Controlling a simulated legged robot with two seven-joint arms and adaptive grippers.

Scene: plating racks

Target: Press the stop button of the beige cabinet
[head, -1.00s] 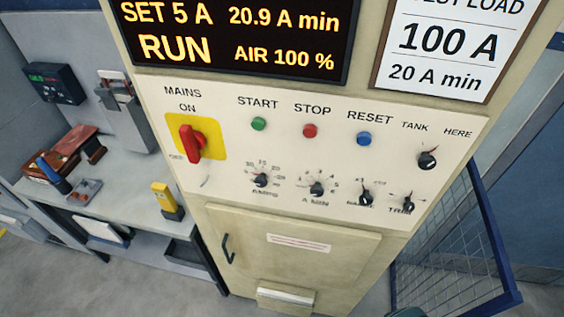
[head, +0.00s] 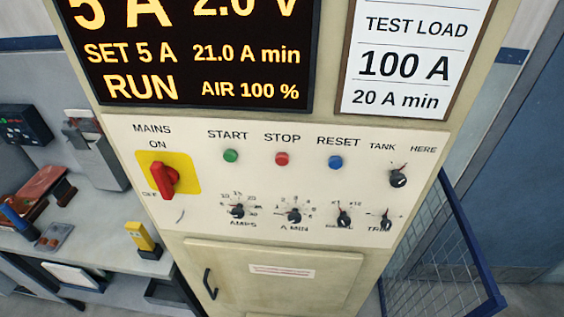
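The beige cabinet (head: 215,244) stands upright in the middle of the head view, its control panel facing me. The red stop button (head: 282,159) sits under the label STOP, between the green start button (head: 231,156) and the blue reset button (head: 335,162). The display (head: 190,55) above reads SET 5 A, 21.0 A min, RUN and AIR 100 %. The red mains switch (head: 163,178) on its yellow plate is at the panel's left. Neither of my grippers shows in the head view.
Below the buttons is a row of black knobs, including the AMPS knob (head: 237,211). A grey bench (head: 95,245) with tools stands at the left. A blue mesh cage (head: 440,250) stands at the right. A test load sign (head: 412,60) hangs beside the display.

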